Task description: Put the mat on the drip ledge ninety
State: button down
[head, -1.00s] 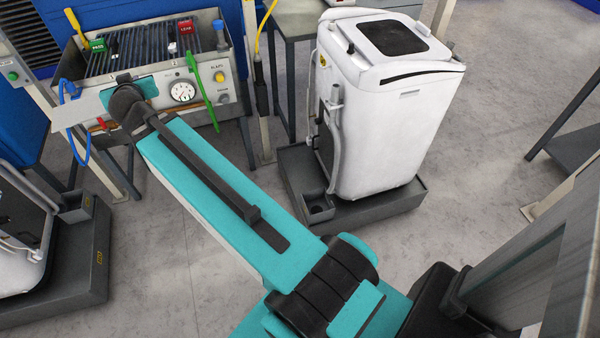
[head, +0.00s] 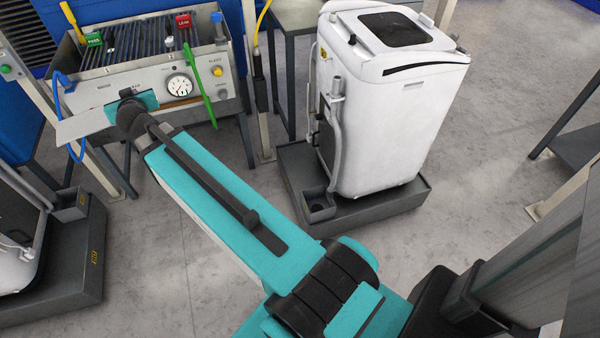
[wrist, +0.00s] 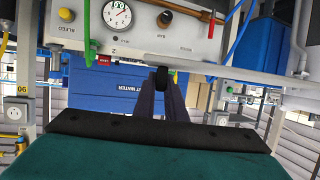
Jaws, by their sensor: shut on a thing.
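My gripper (wrist: 163,80) is in front of the test bench's control panel, with its fingers closed together. In the head view a flat pale grey sheet (head: 85,126), which looks like the mat, sticks out left from the gripper end and moves with it. It is roughly level and its far side is hidden by my wrist. The wrist view is upside down, and there the sheet shows nearly edge-on (wrist: 285,86). A yellow plate (wrist: 22,113) there seems to read 90 when turned over. I cannot tell which surface is the drip ledge.
The test bench (head: 135,78) has a dial (head: 179,85), a green handle (head: 203,85) and a blue hose (head: 72,140) close to the gripper. A white machine (head: 400,110) stands in a dark floor tray (head: 395,205). Another dark tray (head: 65,270) is at lower left. Floor between is clear.

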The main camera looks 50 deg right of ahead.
jog(key=s+d+f+m+g+h+b, duration=0.3)
jog(key=d+f+b, duration=0.1)
jog(key=d+f, duration=0.6)
jog(key=s+d+f+m+g+h+b, duration=0.2)
jog(key=d+f+m+b, duration=0.25)
jog(key=d+f, duration=0.5)
jog(key=s+d+f+m+g+h+b, duration=0.25)
jog(key=d+f+b, duration=0.4)
jog(key=f, duration=0.65)
jog(key=s+d+f+m+g+b, duration=1)
jog(key=s+d+f+g+b, duration=0.2)
jog(key=s+d+f, duration=0.9)
jog(key=shift+s+d+f+g+y, duration=0.35)
jog(key=shift+s+f+g, duration=0.2)
jog(key=shift+f, duration=1.1)
jog(key=shift+f+b, duration=0.95)
jog(key=shift+f, duration=1.55)
